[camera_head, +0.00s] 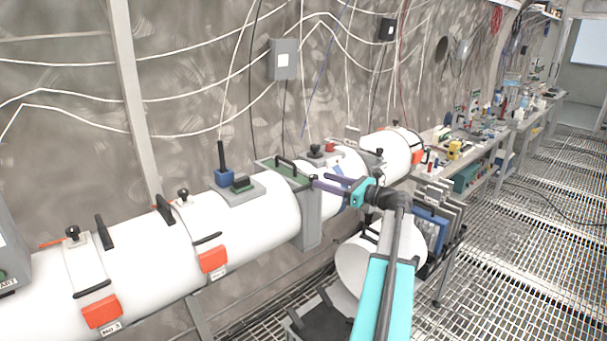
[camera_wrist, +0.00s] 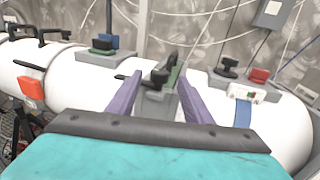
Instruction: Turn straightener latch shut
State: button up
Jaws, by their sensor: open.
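A green plate with a black handle (camera_head: 285,168) stands across the white pipe (camera_head: 250,213) at a grey collar (camera_head: 312,222). In the wrist view a green and black piece (camera_wrist: 166,72) sits on a grey mount, straight ahead between my finger tips. A short dark bar (camera_wrist: 124,77) lies by the left finger tip. I cannot tell for sure which part is the straightener latch. My gripper (camera_head: 320,182) is open, with its purple fingers pointing at the collar. It also shows in the wrist view (camera_wrist: 159,82). Whether a finger touches anything is unclear.
A blue knob (camera_head: 224,177) and a dark green switch (camera_head: 241,183) stand on a grey base left of the collar. Orange latches (camera_head: 212,260) hang on the pipe front. A cluttered bench (camera_head: 480,140) runs along the wall at right. The grated floor (camera_head: 530,230) is open at right.

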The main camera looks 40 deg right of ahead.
aim_at(304, 183)
jog(key=w+p, duration=0.1)
jog(key=w, duration=0.2)
jog(key=w+a, duration=0.1)
jog(key=w, duration=0.2)
jog(key=w+p, duration=0.1)
jog(key=w, duration=0.2)
jog(key=shift+w+a+p, duration=0.1)
jog(key=shift+a+p, duration=0.2)
jog(key=shift+a, duration=0.05)
grip_shut()
jog(key=shift+a, duration=0.25)
jog(key=shift+d+f, duration=0.1)
jog(key=shift+d, duration=0.2)
